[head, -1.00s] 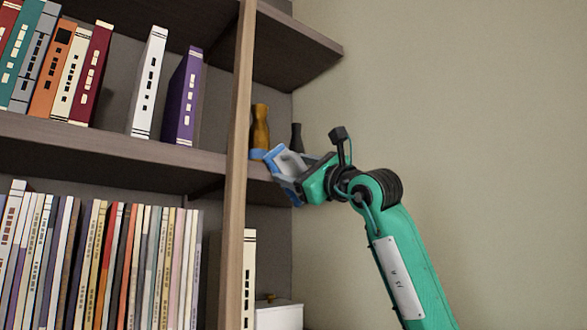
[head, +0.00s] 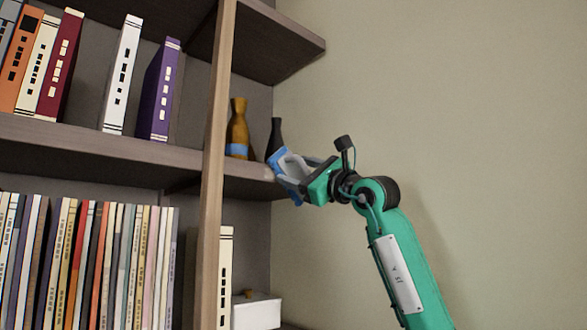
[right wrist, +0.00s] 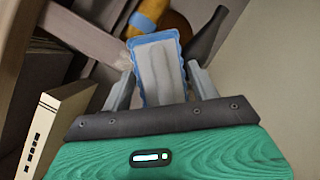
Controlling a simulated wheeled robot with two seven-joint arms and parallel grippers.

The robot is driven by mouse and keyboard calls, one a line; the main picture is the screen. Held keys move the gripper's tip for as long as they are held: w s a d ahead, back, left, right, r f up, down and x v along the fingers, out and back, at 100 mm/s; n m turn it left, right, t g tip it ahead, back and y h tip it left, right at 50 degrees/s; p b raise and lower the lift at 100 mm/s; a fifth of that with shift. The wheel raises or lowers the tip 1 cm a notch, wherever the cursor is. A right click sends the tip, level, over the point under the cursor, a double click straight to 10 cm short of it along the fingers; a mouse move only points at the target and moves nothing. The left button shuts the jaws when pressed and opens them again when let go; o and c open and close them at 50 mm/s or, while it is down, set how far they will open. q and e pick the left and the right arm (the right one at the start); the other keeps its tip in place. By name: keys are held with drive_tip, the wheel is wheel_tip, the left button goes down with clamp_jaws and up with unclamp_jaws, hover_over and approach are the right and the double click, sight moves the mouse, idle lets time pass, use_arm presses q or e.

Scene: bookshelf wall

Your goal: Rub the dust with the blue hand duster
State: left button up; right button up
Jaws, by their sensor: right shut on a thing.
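The blue hand duster (head: 277,160) has a blue rim and a whitish-grey middle. My right gripper (head: 300,176) is shut on it and holds it at the right end of the middle shelf (head: 245,170), in front of the dark vase. In the right wrist view the duster (right wrist: 158,70) lies between the two grey fingers (right wrist: 162,88). I cannot tell whether it touches the shelf. I cannot make out any dust; the shelf surface behind the duster is mostly hidden. My left gripper is not in view.
A brown vase (head: 237,128) with a blue band and a dark vase (head: 275,136) stand on the middle shelf behind the duster. A wooden upright (head: 216,150) stands to the left, with books beyond it. A white box (head: 256,312) sits below. The wall at right is clear.

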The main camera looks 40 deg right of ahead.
drive_tip(key=shift+w+d+r+p, duration=0.1)
drive_tip(key=shift+d+r+p, duration=0.1)
drive_tip(key=shift+d+p, duration=0.35)
drive_tip(key=shift+w+d+f, duration=0.1)
drive_tip(key=shift+d+f, duration=0.05)
drive_tip(key=shift+d, duration=1.15)
drive_tip(key=shift+d+p, duration=0.45)
drive_tip(key=shift+p, duration=0.1)
drive_tip(key=shift+w+d+p, duration=0.15)
drive_tip(key=shift+d+p, duration=0.2)
drive_tip(key=shift+d, duration=0.65)
